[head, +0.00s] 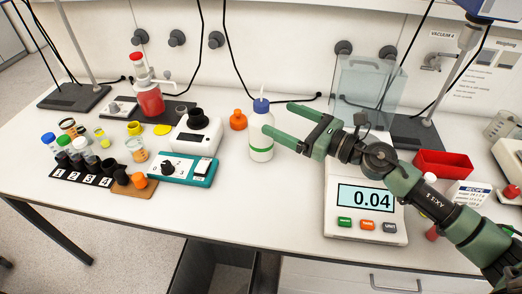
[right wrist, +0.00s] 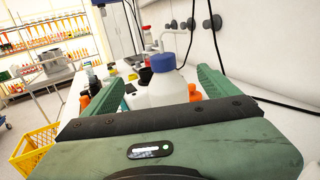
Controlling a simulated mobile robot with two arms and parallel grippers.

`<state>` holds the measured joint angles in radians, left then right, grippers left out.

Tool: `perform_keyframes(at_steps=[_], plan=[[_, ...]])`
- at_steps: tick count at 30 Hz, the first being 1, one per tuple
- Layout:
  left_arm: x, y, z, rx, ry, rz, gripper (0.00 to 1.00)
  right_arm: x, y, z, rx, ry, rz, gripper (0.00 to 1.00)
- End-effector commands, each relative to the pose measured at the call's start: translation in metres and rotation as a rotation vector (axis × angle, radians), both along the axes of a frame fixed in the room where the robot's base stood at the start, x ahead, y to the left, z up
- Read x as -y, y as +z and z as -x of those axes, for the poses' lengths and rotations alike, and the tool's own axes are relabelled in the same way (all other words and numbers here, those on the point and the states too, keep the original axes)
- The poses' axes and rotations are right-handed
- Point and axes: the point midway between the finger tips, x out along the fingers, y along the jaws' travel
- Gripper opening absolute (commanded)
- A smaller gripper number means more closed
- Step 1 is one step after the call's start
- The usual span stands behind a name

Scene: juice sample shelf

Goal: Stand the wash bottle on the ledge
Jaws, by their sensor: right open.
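The wash bottle (head: 261,148) is white with a green band and a blue cap with a thin spout. It stands upright on the bench left of the scale. In the right wrist view the bottle (right wrist: 163,92) shows between and beyond my green fingers. My right gripper (head: 278,118) is open and empty, reaching in from the right. Its nearer fingertip overlaps the bottle in the head view; I cannot tell whether it touches. I cannot make out with certainty which surface is the ledge. My left gripper is not in view.
A scale (head: 366,198) reading 0.04 stands below my right arm, with a clear shield behind. A teal-edged device (head: 182,169), a white device (head: 196,137) and an orange cap (head: 238,120) are left of the bottle. A red tray (head: 444,164) is at right. The front bench is partly clear.

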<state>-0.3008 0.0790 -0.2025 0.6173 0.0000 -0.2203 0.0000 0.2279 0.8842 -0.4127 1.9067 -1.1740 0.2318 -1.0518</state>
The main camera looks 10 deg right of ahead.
Motion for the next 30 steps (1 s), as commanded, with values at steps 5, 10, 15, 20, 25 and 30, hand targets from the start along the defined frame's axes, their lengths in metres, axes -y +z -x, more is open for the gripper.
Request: perform_keyframes(at_steps=[5,10,15,20,25,30], plan=[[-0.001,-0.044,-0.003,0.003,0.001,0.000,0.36,0.000,-0.044,0.000,0.001,0.000,0.000,0.89],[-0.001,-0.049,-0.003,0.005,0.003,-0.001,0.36,-0.001,-0.050,-0.002,0.001,-0.001,-0.001,0.89],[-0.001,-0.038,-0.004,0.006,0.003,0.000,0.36,-0.011,-0.046,-0.015,0.002,-0.001,-0.003,0.89],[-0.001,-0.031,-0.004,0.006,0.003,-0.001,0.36,-0.023,-0.047,-0.030,0.001,-0.001,-0.003,0.89],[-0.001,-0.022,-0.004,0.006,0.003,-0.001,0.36,-0.037,-0.048,-0.052,0.001,0.000,-0.003,0.89],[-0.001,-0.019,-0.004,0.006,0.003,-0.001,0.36,-0.047,-0.050,-0.062,0.001,0.000,-0.001,0.89]])
